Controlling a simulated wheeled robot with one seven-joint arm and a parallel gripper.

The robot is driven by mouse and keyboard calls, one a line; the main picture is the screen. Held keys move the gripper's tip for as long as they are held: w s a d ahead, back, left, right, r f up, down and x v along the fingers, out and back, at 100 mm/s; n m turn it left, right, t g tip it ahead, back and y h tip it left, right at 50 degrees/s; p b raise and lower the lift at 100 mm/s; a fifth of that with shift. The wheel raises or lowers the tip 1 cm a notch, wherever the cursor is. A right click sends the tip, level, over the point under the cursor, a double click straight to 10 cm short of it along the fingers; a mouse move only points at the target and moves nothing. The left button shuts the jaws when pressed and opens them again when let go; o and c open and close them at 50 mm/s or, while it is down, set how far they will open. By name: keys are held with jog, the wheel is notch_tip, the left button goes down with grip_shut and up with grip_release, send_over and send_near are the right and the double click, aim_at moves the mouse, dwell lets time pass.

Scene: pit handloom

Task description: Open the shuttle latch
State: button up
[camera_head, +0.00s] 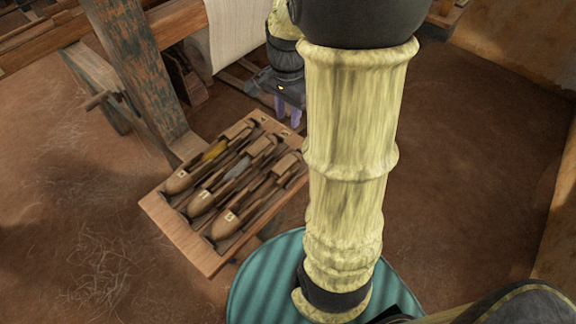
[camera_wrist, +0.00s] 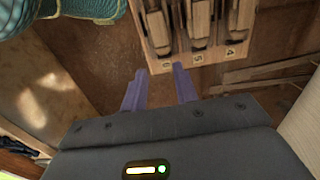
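A shallow wooden tray (camera_head: 180,239) holds three boat-shaped wooden shuttles side by side. The left shuttle (camera_head: 178,183) carries yellow thread, the middle shuttle (camera_head: 201,202) pale grey thread; the right shuttle (camera_head: 226,222) is partly behind my arm. Wooden blocks (camera_head: 237,130) sit over their far ends; I cannot tell which part is the latch. My gripper (camera_head: 288,117) is by the tray's far end, its purple fingers pointing down. In the wrist view my gripper (camera_wrist: 159,69) has its fingers apart with nothing between them, near the tray's end edge (camera_wrist: 215,59). Contact with the tray is unclear.
A worn wooden loom post (camera_head: 140,70) and beams stand left of the tray, with white cloth (camera_head: 236,30) behind. A teal ribbed round thing (camera_head: 255,284) is close to the tray's near right corner. Earthen floor (camera_head: 70,200) is open at left.

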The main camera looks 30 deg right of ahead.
aim_at(288, 160)
jog(key=shift+r, duration=0.1)
notch_tip(288, 160, down, 18)
jog(key=b, duration=0.3)
jog(key=shift+r, duration=0.25)
dwell(0.3)
grip_shut()
